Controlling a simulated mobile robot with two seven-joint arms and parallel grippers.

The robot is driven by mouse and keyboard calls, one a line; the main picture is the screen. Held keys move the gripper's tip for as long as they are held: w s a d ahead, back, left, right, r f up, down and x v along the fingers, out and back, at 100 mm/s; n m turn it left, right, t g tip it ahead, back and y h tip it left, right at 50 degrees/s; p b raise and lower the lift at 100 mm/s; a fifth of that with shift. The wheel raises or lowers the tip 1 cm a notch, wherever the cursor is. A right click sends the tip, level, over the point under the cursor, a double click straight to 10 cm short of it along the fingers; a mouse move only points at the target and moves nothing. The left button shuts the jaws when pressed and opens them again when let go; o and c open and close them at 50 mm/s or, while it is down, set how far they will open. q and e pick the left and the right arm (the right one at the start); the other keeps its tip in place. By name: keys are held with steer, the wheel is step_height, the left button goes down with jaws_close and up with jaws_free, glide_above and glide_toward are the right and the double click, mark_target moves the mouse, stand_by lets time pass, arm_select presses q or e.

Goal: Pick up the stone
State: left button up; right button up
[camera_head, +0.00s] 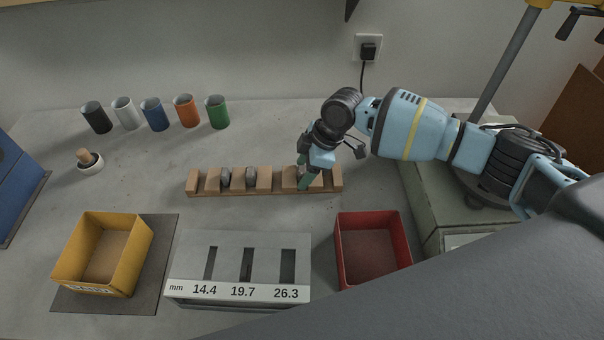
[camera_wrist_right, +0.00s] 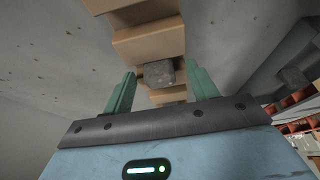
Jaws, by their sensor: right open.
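Grey stones sit in the slots of a wooden rack (camera_head: 250,190) in the middle of the bench. Two stones (camera_head: 224,177) and (camera_head: 251,177) show in its left half. My right gripper (camera_head: 306,178) is over the rack's right half, its green fingers pointing down. In the right wrist view a dark grey stone (camera_wrist_right: 158,73) lies between the two open green fingers (camera_wrist_right: 155,90), with a gap on each side. In the head view this stone is mostly hidden behind the fingers. My left gripper is not in view.
A grey slotted gauge (camera_head: 215,262) marked 14.4, 19.7 and 26.3 mm stands in front of the rack. A yellow bin (camera_head: 75,255) is at left, a red bin (camera_head: 405,240) at right. Several cups (camera_head: 153,114) and a mortar (camera_head: 90,167) stand behind.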

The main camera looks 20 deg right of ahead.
steer(key=c, duration=1.1)
step_height(320, 180, up, 10)
steer(key=shift+r, duration=0.1)
